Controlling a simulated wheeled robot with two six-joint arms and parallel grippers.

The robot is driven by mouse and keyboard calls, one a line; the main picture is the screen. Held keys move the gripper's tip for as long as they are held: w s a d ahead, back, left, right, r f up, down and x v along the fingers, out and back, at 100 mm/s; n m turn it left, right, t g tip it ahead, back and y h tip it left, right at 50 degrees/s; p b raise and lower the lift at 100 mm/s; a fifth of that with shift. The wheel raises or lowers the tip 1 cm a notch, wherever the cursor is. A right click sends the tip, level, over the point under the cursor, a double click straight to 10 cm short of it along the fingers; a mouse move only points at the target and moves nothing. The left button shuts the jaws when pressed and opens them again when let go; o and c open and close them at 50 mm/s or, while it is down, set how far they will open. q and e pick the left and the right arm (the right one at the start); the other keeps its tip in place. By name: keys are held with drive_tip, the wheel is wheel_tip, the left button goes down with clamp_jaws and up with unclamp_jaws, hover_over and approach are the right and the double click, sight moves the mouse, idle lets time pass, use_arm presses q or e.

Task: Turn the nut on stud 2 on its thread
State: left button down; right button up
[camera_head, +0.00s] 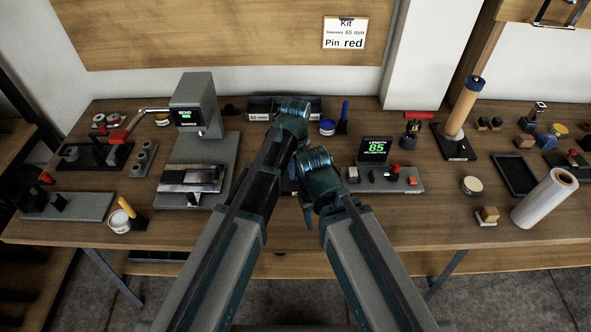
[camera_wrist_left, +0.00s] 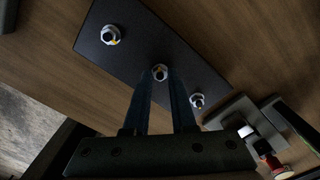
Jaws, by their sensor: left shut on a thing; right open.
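A dark flat plate (camera_wrist_left: 135,58) with three upright studs shows in the left wrist view. Each stud carries a silver nut: one at the upper left (camera_wrist_left: 111,35), one in the middle (camera_wrist_left: 160,71), one at the lower right (camera_wrist_left: 197,100). No stud numbers are readable. My left gripper (camera_wrist_left: 159,78) is shut on the middle nut, its two fingers meeting it from below in the picture. In the head view my arms hide most of the plate and the left fingertips. My right gripper (camera_head: 308,214) is open, lower in the head view, its fingers partly hidden by its wrist.
A grey bend machine (camera_head: 198,115) stands left of my arms. A length gauge (camera_head: 376,149) stands just right of them. The bench front at right centre is fairly clear.

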use_arm(q)
drive_tip(key=m, duration=0.5)
drive_tip(key=shift+m, duration=2.4)
drive_tip(key=c, duration=0.7)
unclamp_jaws()
drive_tip(key=shift+c, duration=0.2)
drive_tip(key=shift+r, duration=0.15)
use_arm(e)
drive_tip(key=shift+r, duration=0.15)
use_arm(q)
wheel_tip(320, 180, up, 14)
drive_tip(key=p, duration=1.3)
drive_tip(key=shift+f+p, duration=0.25)
drive_tip(key=shift+p, duration=0.15)
use_arm(e)
wheel_tip(320, 180, up, 14)
drive_tip(key=shift+f, duration=0.2)
